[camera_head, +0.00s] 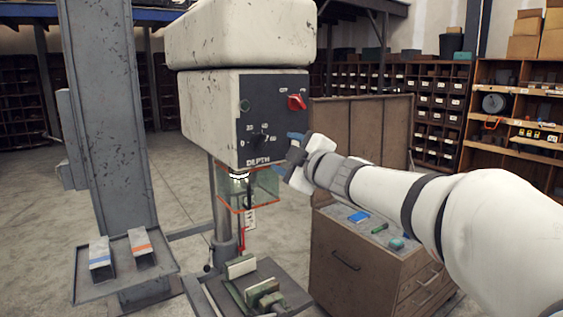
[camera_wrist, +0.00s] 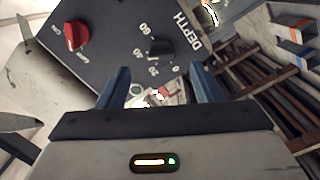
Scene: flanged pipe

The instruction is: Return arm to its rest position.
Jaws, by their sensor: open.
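My gripper (camera_head: 289,155) is at the end of my white arm, extended from the right to just in front of the drill press's dark control panel (camera_head: 272,112). In the wrist view, the two blue fingers of my gripper (camera_wrist: 165,88) are apart with nothing held between them. The panel fills the upper part of that view, with a red knob (camera_wrist: 77,36) and a black depth knob (camera_wrist: 159,47) a little beyond the fingers. The red knob also shows in the head view (camera_head: 296,102). I cannot tell the exact gap between fingers and panel.
A wooden cabinet (camera_head: 335,278) with small items on top stands below my arm. A clear guard (camera_head: 250,188) hangs under the press head, above the vise (camera_head: 262,293). A grey column (camera_head: 108,110) stands left. Shelves line the back; the floor at left is open.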

